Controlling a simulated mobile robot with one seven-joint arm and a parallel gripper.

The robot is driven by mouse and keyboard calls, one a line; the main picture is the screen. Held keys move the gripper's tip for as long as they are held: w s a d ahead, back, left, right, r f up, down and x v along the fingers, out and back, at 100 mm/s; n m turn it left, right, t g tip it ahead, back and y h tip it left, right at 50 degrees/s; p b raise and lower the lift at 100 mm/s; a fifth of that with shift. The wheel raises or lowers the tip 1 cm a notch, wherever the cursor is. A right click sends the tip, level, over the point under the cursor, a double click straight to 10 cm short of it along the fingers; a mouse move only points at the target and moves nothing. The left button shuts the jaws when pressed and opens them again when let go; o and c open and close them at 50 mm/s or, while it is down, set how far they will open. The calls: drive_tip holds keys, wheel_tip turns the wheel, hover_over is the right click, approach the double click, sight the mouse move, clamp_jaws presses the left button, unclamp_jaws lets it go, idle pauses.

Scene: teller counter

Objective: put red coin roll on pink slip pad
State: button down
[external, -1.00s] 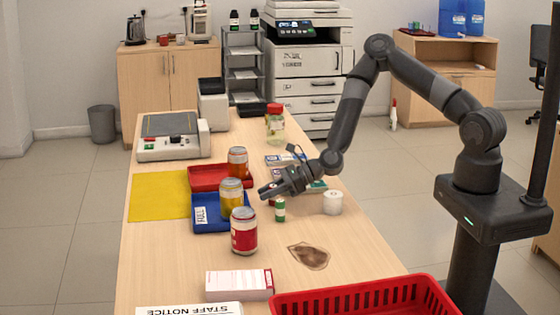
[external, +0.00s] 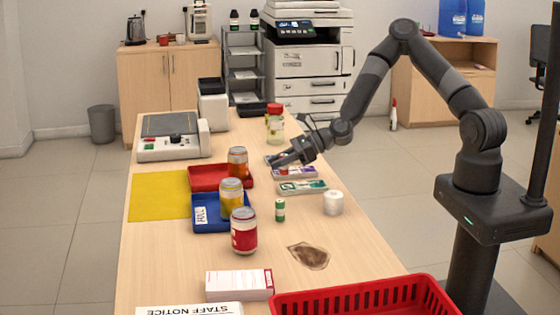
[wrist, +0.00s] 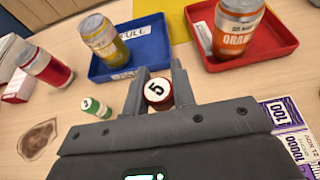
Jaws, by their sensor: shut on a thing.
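My gripper (external: 278,164) is raised above the right part of the counter. In the wrist view its fingers (wrist: 158,88) are shut on the red coin roll (wrist: 158,93), whose white end with a "5" faces the camera. The roll is hidden or too small to make out in the external view. The slip pad (external: 240,285), a block with a white top and pinkish-red edge, lies at the near part of the counter, well away from my gripper. Part of it shows at the left of the wrist view (wrist: 18,87).
Cans stand on the blue tray (external: 205,222), on the red tray (external: 205,182) and on bare wood (external: 244,232). A red basket (external: 360,297) fills the near right. A brown stain (external: 309,256) marks the counter.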

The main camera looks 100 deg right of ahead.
drive_tip(key=s+d+r, duration=0.3)
drive_tip(key=s+d, duration=0.1)
drive_tip(key=shift+r, duration=0.15)
